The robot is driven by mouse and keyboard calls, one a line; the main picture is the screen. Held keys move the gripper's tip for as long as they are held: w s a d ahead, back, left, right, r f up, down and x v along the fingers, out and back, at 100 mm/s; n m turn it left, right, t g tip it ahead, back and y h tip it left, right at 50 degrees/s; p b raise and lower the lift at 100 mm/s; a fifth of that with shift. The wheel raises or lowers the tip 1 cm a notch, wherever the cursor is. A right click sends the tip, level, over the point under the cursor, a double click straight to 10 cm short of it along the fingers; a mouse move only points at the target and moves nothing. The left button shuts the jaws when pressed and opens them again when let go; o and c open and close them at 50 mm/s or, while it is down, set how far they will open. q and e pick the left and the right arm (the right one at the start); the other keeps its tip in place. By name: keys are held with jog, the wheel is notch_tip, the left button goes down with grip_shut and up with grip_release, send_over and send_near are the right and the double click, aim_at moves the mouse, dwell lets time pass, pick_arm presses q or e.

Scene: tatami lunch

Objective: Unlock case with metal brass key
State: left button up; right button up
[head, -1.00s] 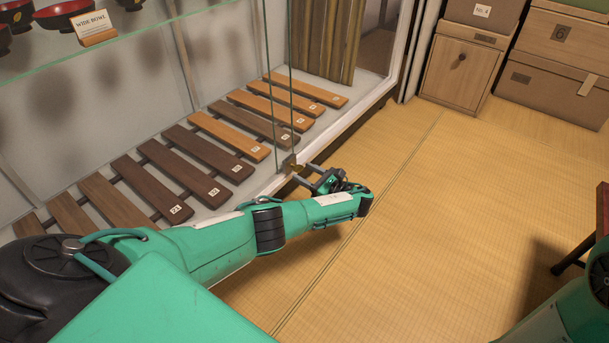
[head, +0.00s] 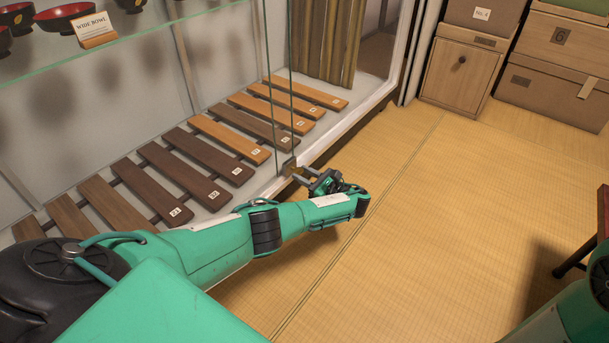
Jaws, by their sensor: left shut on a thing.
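The glass display case (head: 120,65) fills the left of the head view. A small brass lock (head: 290,168) sits low on the edge of its glass doors. My left gripper (head: 306,174) is at the lock, its fingers pointing left toward it. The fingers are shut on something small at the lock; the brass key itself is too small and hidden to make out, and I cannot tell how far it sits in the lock. Part of my right arm shows at the lower right edge; its gripper is out of view.
Inside the case are wooden slats (head: 205,157) with number tags, and red bowls (head: 63,17) on a glass shelf above. A wooden cabinet (head: 459,72) and boxes (head: 552,92) stand at the back right. The tatami floor (head: 420,240) is clear; a dark-legged piece (head: 603,205) stands at the right edge.

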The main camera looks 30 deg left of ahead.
pick_arm(q)
jog(key=shift+n, duration=0.3)
jog(key=n+p, duration=0.1)
jog(key=n, duration=1.1)
jog(key=shift+f+n+b, duration=0.1)
jog(key=shift+n+b, duration=0.3)
jog(key=n+b, duration=0.1)
jog(key=n, duration=0.2)
jog(key=shift+n, duration=0.7)
jog(key=o, duration=1)
